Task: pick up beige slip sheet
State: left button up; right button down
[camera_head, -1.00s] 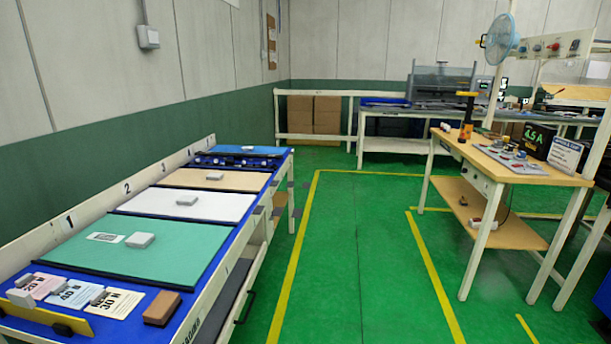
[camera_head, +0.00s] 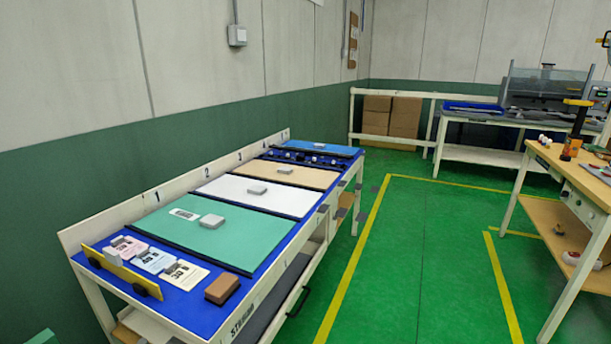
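The beige slip sheet (camera_head: 305,174) lies flat in the third marked bay of a long blue-topped table (camera_head: 262,251) at the left. A small grey block (camera_head: 285,170) rests on the beige sheet. A white sheet (camera_head: 262,197) lies in front of it and a blue sheet (camera_head: 318,148) lies behind it, past a strip with small round items. A green sheet (camera_head: 215,237) lies nearest, with a label and a grey block on it. Neither of my grippers shows in the head view.
Several printed cards (camera_head: 152,260), a brown block (camera_head: 222,288) and a yellow strip (camera_head: 121,272) are at the table's near end. Green floor (camera_head: 420,240) with yellow lines is clear to the right. A wooden-topped workbench (camera_head: 570,175) stands at the right; cardboard boxes (camera_head: 391,116) stand behind.

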aim_at(304, 177)
jog(key=i+l+u, duration=0.1)
jog(key=i+l, duration=0.6)
jog(key=i+l+u, duration=0.1)
jog(key=i+l, duration=0.55)
jog(key=i+l+u, duration=0.1)
jog(key=i+l, duration=0.5)
jog(key=l, duration=0.3)
